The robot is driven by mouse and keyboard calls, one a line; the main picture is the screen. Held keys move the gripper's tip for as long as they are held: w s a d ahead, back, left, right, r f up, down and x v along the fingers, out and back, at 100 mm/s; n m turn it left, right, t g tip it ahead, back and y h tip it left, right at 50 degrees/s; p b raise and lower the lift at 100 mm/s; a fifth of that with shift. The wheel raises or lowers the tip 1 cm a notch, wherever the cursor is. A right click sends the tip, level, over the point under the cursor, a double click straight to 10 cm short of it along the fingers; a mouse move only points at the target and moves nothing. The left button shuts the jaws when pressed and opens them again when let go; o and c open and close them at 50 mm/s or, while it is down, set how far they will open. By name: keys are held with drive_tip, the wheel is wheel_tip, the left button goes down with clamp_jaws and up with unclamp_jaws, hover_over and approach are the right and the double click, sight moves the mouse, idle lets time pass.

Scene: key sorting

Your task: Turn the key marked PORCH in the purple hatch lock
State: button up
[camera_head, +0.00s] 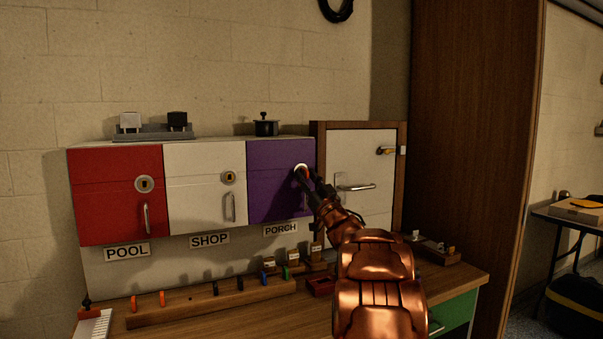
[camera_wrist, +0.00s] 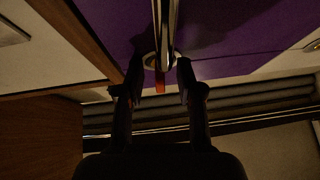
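The purple hatch (camera_head: 272,180) is shut, third in the row of hatches, above the PORCH sign (camera_head: 281,229). Its round pale lock ring (camera_head: 299,168) is partly hidden by my gripper (camera_head: 312,182); the ring (camera_wrist: 150,62) also shows in the wrist view. A small red piece, seemingly a key's head (camera_wrist: 160,86), stands at the lock between my fingers. No marking on it is readable. In the wrist view my gripper (camera_wrist: 159,78) is open, one finger on each side of the red piece, with gaps showing on both sides.
The hatch's metal handle (camera_wrist: 166,25) is close to my fingertips. A wood-framed white door (camera_head: 366,168) with a lever handle stands right of the hatch.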

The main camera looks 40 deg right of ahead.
drive_tip(key=v, duration=1.2)
